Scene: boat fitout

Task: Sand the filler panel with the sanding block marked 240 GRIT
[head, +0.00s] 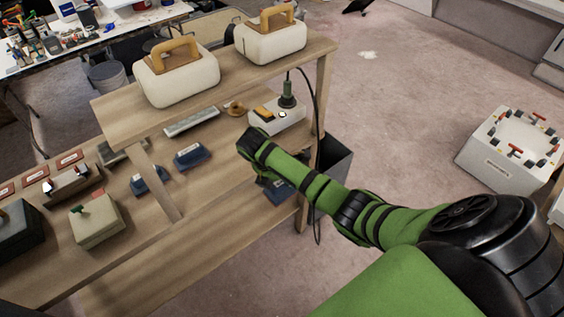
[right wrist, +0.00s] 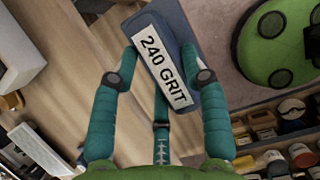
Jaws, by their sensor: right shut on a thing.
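My right gripper (right wrist: 163,72) is shut on a blue-grey sanding block (right wrist: 184,48), whose white label reads 240 GRIT in the right wrist view. The block lies between the two fingers with its label facing the camera. In the head view my right arm reaches over the right end of the wooden bench, and the forearm largely hides the gripper. A dark blue block (head: 283,191) shows just below the forearm there. I cannot make out which thing is the filler panel. My left gripper is not in view.
Two blue blocks (head: 191,155) (head: 150,181) lie on the bench. A raised wooden shelf (head: 120,112) bears two cream cases (head: 178,78) (head: 270,42). A pale box (head: 278,116) with a green-topped tool and dark cable stands by the forearm. A cream box (head: 96,222) sits front left.

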